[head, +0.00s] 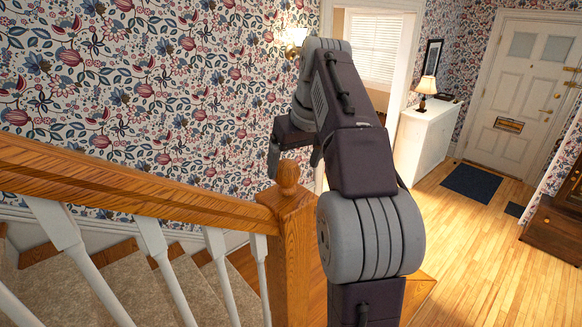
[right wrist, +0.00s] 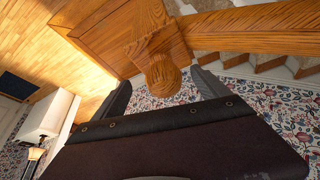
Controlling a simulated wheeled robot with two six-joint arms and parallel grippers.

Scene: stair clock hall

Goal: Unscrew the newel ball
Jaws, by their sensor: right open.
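The newel ball (head: 288,175) is a round wooden knob on top of the square newel post (head: 290,240), at the end of the stair handrail. My right gripper (right wrist: 160,78) is open. In the right wrist view the ball (right wrist: 163,76) shows between its two fingers, with a gap on each side. In the head view the right gripper hangs pointing down at the ball, one dark finger just left of it. I cannot tell how far the fingers reach down around the ball. My left gripper is not in view.
The wooden handrail (head: 130,180) runs left from the post, above white balusters (head: 160,255) and carpeted stairs. A white cabinet (head: 425,145) with a lit lamp (head: 425,90) stands behind on the right.

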